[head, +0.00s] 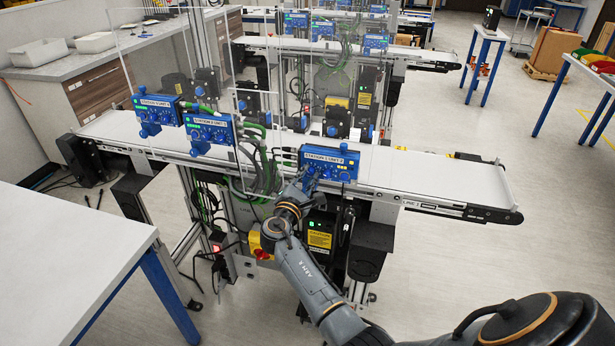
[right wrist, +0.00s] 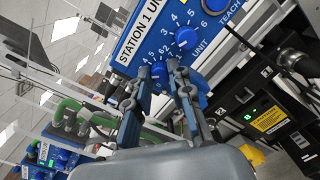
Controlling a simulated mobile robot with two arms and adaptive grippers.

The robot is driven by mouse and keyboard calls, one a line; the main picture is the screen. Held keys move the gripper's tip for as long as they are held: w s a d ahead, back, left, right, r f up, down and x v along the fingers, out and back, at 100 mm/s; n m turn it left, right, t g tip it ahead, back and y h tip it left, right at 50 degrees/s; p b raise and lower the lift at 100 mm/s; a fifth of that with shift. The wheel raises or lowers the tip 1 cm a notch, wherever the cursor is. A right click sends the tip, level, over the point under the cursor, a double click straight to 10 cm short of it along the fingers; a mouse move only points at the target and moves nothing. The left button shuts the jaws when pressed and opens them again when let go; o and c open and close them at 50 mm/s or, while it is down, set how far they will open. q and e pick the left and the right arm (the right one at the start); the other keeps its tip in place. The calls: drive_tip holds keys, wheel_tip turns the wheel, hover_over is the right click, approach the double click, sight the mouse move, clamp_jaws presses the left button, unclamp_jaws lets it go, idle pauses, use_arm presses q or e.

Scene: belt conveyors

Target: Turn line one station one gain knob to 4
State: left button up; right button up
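A blue control box (head: 329,162) stands at the front edge of the nearest belt, its label starting with "STATION 1". In the right wrist view the box (right wrist: 150,42) shows round blue knobs with white number scales. My right gripper (head: 308,184) is at the front of this box. In the right wrist view its two fingers (right wrist: 160,72) stand apart on either side of a blue knob (right wrist: 159,71); whether they touch it is unclear. Another knob (right wrist: 187,38) is just beyond. The pointer settings are too small to read. My left gripper is out of view.
Two more blue control boxes, one (head: 156,109) and another (head: 209,129), stand further left on the line. Clear panels rise above the white belt (head: 440,172). A yellow and red switch (head: 262,250) is below. A white table (head: 65,262) fills the lower left.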

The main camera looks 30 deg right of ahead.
clamp_jaws()
drive_tip(key=m+b, duration=0.2)
drive_tip(key=b, duration=0.1)
drive_tip(key=shift+f+m, duration=0.2)
drive_tip(key=shift+m, duration=0.2)
drive_tip(key=m+b, duration=0.3)
drive_tip(key=b, duration=0.1)
drive_tip(key=shift+r+m+b, duration=0.15)
drive_tip(key=shift+m+b, duration=0.45)
drive_tip(key=shift+m, duration=0.3)
drive_tip(key=shift+r, duration=0.1)
